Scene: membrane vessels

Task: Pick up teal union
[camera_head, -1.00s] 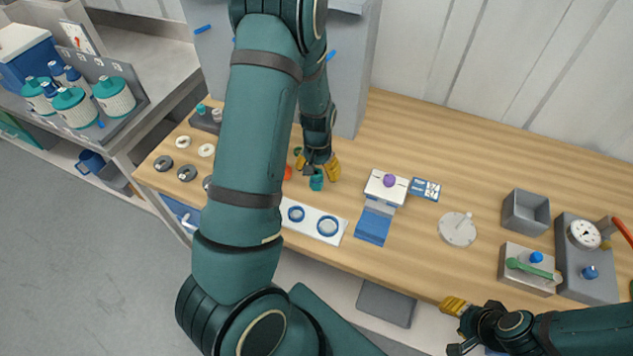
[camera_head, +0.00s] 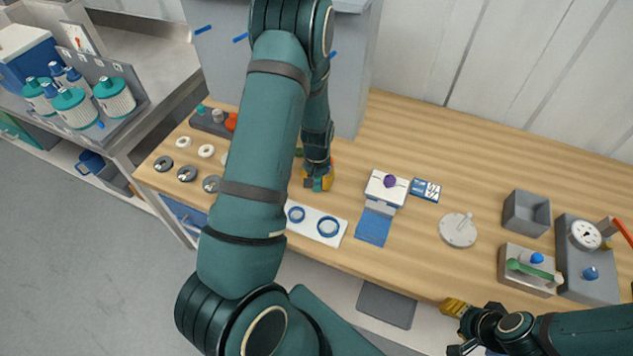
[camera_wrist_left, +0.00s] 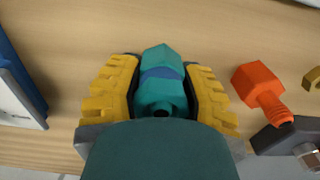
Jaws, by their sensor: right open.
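The teal union (camera_wrist_left: 163,85), with a hexagonal head and a blue band, is between the yellow fingers of my left gripper (camera_wrist_left: 162,88) in the left wrist view. The fingers are close along both sides of it; I cannot tell whether they press on it. In the head view my left gripper (camera_head: 317,180) is low over the wooden table, and the union (camera_head: 317,184) is mostly hidden by the fingers. My right gripper (camera_head: 455,310) is open and empty at the table's front edge, lower right.
An orange fitting (camera_wrist_left: 259,88) lies right of the gripper in the wrist view. The table's back middle is clear.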

